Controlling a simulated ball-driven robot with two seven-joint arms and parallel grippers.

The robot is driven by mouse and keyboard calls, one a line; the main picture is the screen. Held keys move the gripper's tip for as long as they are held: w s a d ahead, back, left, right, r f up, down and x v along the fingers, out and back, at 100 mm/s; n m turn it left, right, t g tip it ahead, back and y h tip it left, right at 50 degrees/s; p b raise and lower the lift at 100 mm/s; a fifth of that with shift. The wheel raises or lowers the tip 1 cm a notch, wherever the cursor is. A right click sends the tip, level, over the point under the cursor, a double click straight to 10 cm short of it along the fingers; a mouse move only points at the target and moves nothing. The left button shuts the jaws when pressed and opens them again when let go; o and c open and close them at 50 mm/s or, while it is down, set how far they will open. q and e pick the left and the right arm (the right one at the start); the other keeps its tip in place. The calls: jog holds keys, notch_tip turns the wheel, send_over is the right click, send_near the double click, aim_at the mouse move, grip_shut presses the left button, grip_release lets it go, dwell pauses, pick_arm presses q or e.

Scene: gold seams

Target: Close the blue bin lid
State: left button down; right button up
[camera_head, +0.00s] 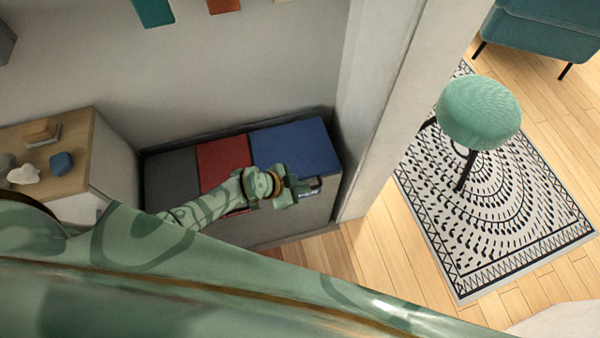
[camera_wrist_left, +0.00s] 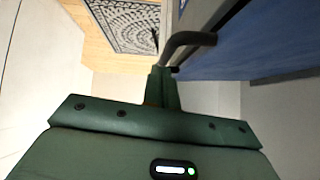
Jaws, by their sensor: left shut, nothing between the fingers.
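The blue bin lid (camera_head: 295,143) is at the right end of a low bin unit in the head view. It looks roughly level with its neighbours, but I cannot tell whether it is fully down. My left gripper (camera_head: 308,188) is shut and empty at the lid's front edge, partly covering it. In the left wrist view, a large blue panel (camera_wrist_left: 250,45) fills the upper right, with a dark curved handle (camera_wrist_left: 192,40) beside it. The shut fingers (camera_wrist_left: 162,88) are just below the handle; I cannot tell if they touch it. My right gripper is not in view.
A red lid (camera_head: 222,160) and a dark grey lid (camera_head: 171,178) lie left of the blue one. A wooden-topped cabinet (camera_head: 75,130) stands farther left. A white wall end (camera_head: 385,100) is close on the right. A green stool (camera_head: 478,112) stands on a patterned rug (camera_head: 540,225).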

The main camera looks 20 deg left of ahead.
pick_arm(q)
jog(key=f, duration=0.2)
jog(key=f+t, duration=0.1)
jog(key=shift+s+f+m+y+b, duration=0.1)
jog(key=shift+s+m+y+b, duration=0.2)
jog(key=shift+s+b, duration=0.1)
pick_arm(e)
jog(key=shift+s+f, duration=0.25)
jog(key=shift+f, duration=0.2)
